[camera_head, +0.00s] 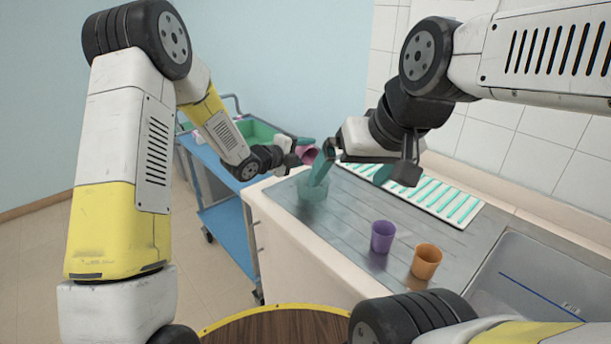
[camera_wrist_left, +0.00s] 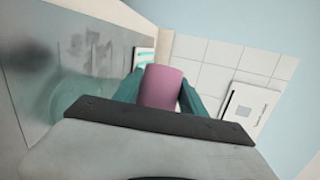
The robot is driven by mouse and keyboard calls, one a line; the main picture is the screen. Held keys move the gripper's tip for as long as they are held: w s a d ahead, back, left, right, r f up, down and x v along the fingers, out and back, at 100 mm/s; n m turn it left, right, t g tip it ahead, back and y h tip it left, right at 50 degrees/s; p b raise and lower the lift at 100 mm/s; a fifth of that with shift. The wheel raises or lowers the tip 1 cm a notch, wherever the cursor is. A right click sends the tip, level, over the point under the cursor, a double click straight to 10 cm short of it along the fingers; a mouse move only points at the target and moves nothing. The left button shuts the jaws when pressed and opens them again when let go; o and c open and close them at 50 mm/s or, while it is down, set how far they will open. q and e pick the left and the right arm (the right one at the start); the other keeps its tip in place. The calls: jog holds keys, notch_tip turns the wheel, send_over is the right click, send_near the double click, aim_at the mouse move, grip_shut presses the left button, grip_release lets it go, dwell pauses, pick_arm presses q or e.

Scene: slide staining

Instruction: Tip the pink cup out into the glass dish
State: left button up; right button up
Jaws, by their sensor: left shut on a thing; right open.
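The pink cup (camera_head: 308,155) is tilted onto its side near the far left end of the counter. My left gripper (camera_head: 302,151) is shut on it; in the left wrist view the cup (camera_wrist_left: 162,88) sits between the two teal fingers. The glass dish (camera_head: 313,189), clear and teal-tinted, stands on the counter just below the cup. Its faint round outline shows at the left in the left wrist view (camera_wrist_left: 68,96). My right gripper (camera_head: 352,176) is open, one teal finger beside the dish, partly covering it. The cup's contents cannot be seen.
A purple cup (camera_head: 382,237) and an orange cup (camera_head: 426,262) stand upright nearer on the metal counter (camera_head: 335,222). A white rack with green stripes (camera_head: 437,195) lies along the wall. A sink (camera_head: 540,290) is at right. A blue trolley (camera_head: 228,212) with a green bin stands at left.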

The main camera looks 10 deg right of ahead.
pick_arm(q)
jog(key=shift+s+d+r+m+t, duration=0.1)
jog(key=shift+s+r+m+t, duration=0.05)
jog(key=shift+s+m+t, duration=0.2)
jog(key=shift+f+m+t, duration=0.25)
jog(key=shift+f+m, duration=0.15)
jog(key=shift+m, duration=0.25)
jog(key=shift+w+r+n, duration=0.2)
jog(key=shift+r+n, duration=0.2)
jog(key=shift+r, duration=0.15)
jog(key=shift+w+a+f+n+g, duration=0.1)
jog(key=shift+w+f+n+g, duration=0.05)
jog(key=shift+n+g, duration=0.25)
jog(key=shift+w+a+f+n+g, duration=0.15)
jog(key=shift+n+g, duration=0.15)
jog(key=shift+n, duration=0.2)
jog(key=shift+d+r, duration=0.15)
